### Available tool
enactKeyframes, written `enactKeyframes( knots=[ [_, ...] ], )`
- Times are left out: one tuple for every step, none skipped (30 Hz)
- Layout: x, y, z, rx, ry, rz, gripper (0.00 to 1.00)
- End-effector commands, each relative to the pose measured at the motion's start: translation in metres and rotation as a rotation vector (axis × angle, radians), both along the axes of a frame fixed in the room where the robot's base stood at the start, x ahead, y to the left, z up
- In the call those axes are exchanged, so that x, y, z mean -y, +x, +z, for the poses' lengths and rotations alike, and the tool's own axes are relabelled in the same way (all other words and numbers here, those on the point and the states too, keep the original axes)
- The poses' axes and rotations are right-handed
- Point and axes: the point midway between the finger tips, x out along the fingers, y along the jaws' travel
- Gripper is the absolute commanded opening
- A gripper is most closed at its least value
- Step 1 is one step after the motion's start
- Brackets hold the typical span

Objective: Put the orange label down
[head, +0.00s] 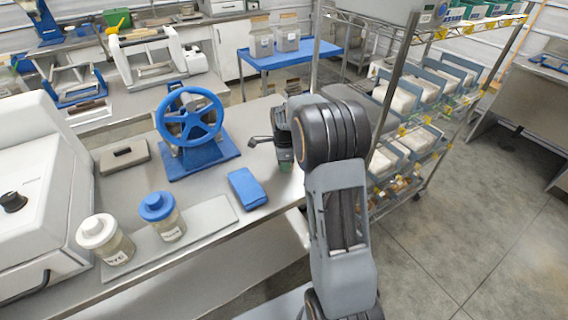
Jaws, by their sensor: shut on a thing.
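My gripper (284,157) is partly in view in the head view, pointing down over the right end of the grey bench (224,179). The dark wrist and arm links cover much of it. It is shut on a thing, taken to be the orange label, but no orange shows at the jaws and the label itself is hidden. I cannot tell how high the fingertips are above the bench.
Left of my gripper lie a blue block (246,189) and a blue handwheel press (190,130). Two lidded jars, white-capped (103,240) and blue-capped (162,216), stand on a grey plate (200,224). A wire rack (400,130) stands close on the right.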

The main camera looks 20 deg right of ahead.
Motion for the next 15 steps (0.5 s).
enactKeyframes(
  knots=[
    [-0.0001,0.0001,-0.0018,0.001,0.0,0.0,0.0],
    [0.0,0.0002,-0.0019,0.001,0.0,0.0,0.0],
    [0.0,0.0002,-0.0017,0.002,-0.001,0.0,0.0],
    [0.0,0.0002,-0.0016,0.002,-0.001,0.0,0.0],
    [0.0,0.0002,-0.0016,0.002,-0.001,0.0,0.0],
    [-0.0001,0.0002,-0.0016,0.001,0.0,0.0,0.0],
    [-0.0001,0.0002,-0.0016,0.001,0.0,0.0,0.0],
    [-0.0001,0.0002,-0.0019,0.001,0.0,0.0,0.0],
    [-0.0001,0.0001,-0.0028,0.001,0.0,0.0,0.0],
    [-0.0001,0.0001,-0.0037,0.001,0.0,0.0,0.0],
    [-0.0001,0.0001,-0.0047,0.001,0.0,0.0,0.0],
    [-0.0001,0.0001,-0.0062,0.001,0.0,0.0,0.0],
    [-0.0001,0.0001,-0.0049,0.001,0.0,0.0,0.27],
    [-0.0001,0.0001,-0.0046,0.001,0.0,0.0,0.3],
    [-0.0001,0.0001,-0.0047,0.001,0.0,0.0,0.33]
  ],
)
